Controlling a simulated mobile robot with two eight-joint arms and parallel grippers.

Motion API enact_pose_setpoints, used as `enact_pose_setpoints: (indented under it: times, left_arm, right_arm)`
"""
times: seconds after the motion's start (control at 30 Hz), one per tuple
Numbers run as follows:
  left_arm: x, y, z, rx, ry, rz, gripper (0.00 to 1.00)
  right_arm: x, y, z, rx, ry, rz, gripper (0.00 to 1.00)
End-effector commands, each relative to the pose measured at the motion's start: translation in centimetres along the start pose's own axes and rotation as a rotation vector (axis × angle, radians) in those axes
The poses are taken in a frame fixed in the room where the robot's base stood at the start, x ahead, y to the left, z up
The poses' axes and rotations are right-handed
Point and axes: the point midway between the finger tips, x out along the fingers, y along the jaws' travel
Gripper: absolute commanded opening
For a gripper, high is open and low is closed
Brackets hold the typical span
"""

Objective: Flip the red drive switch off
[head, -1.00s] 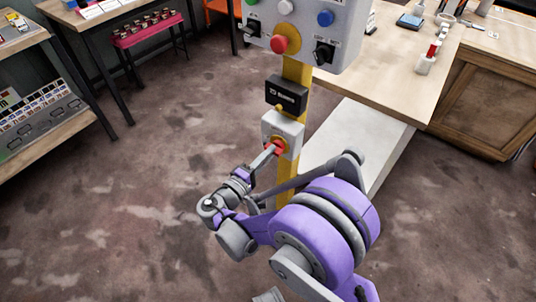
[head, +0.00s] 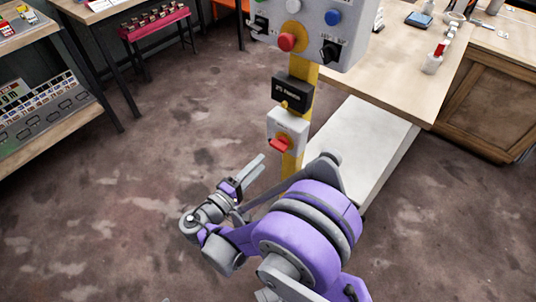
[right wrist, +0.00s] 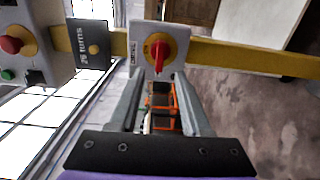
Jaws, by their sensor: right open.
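The red drive switch (head: 280,145) is a red handle on a yellow round plate, on a white box (head: 290,125) low on a yellow post. The handle lies crosswise to the post. In the right wrist view the switch (right wrist: 160,57) shows just beyond the fingers, its handle at right angles to the post. My right gripper (head: 254,167) is open and empty, to the left of and a little below the switch, apart from it. The right wrist view shows the gripper's two fingers (right wrist: 159,80) spread with a clear gap. My left gripper is not in view.
Above the switch are a black label box (head: 292,92) and a grey control panel (head: 318,30) with buttons and knobs. A wooden workbench (head: 415,75) stands at right, with a white slab (head: 355,140) beside the post. Shelves stand at left. The floor at left is clear.

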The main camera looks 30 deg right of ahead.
Motion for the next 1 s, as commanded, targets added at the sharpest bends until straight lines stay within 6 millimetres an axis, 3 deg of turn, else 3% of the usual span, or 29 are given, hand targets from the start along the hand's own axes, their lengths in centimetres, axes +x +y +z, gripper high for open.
enact_pose_setpoints:
  times: [0.1,0.3,0.83,1.0]
  left_arm:
    - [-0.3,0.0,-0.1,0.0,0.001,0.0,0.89]
    - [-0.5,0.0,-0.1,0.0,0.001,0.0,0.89]
    - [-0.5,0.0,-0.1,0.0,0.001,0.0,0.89]
    - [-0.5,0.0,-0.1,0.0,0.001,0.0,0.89]
  right_arm:
    - [-2.0,0.1,-0.1,0.001,0.003,-0.001,0.47]
    - [-3.5,0.0,0.0,0.0,0.0,0.0,0.47]
    - [-3.5,0.0,0.0,0.0,-0.001,-0.001,0.47]
    - [-2.1,-0.3,1.0,-0.02,-0.008,-0.087,0.47]
